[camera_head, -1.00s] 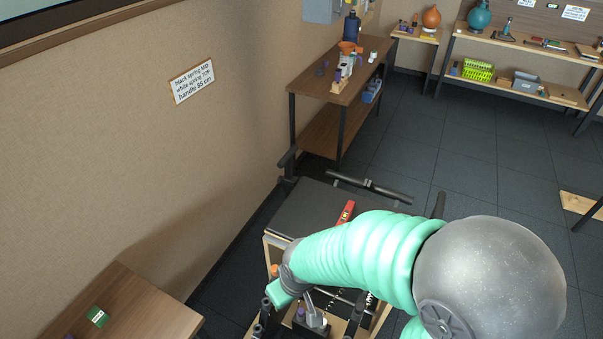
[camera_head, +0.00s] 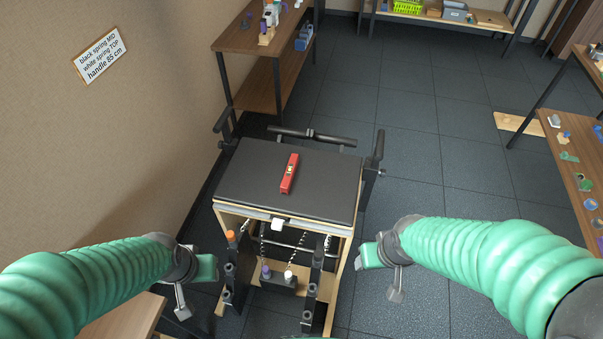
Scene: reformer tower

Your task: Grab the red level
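The red level (camera_head: 290,174) lies on the black padded top (camera_head: 325,178) of the reformer tower, a little left of its middle. It is fully visible, with a yellowish vial on its upper face. My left gripper (camera_head: 196,290) is left of the tower's front, apart from it, with its fingers spread and nothing between them. My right gripper (camera_head: 382,272) is right of the tower's front, also spread and empty. Both grippers are nearer to me than the level and touch nothing that I can see.
Black bars (camera_head: 312,136) stand behind the padded top. Springs and dark posts (camera_head: 307,290) are below its front edge. A wooden table (camera_head: 240,38) stands behind by the wall, and another with small items (camera_head: 585,185) is at right. Dark tiled floor (camera_head: 430,150) is clear between.

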